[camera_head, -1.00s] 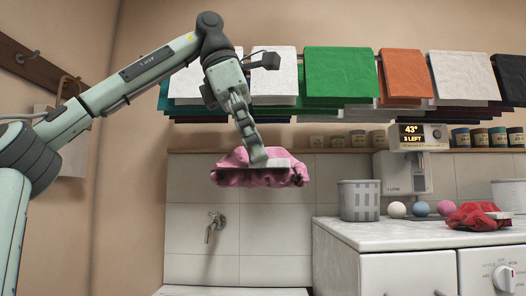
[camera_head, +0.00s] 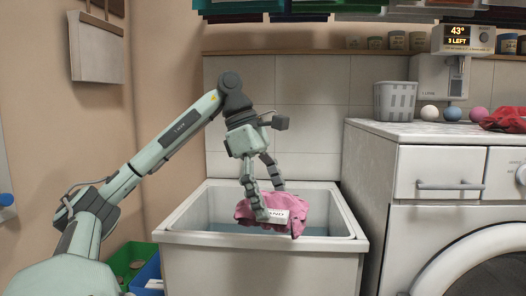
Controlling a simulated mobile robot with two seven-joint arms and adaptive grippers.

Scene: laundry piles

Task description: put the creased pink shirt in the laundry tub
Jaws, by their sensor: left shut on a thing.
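The creased pink shirt (camera_head: 290,212) is bunched up within the mouth of the white laundry tub (camera_head: 262,270). A white tag with partly hidden lettering shows on its front. My left gripper (camera_head: 267,203) reaches down over the tub from the left and is shut on the shirt, with a finger on either side of the cloth. Bluish water shows in the tub around the shirt. I cannot tell whether the shirt's underside touches the water. My right gripper is not in view.
A white counter (camera_head: 420,130) with a drawer stands right of the tub and holds a grey basket (camera_head: 395,102), several balls and a red cloth (camera_head: 505,119). A green bin (camera_head: 128,262) and a blue bin (camera_head: 147,275) stand left of the tub. Folded cloths hang above.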

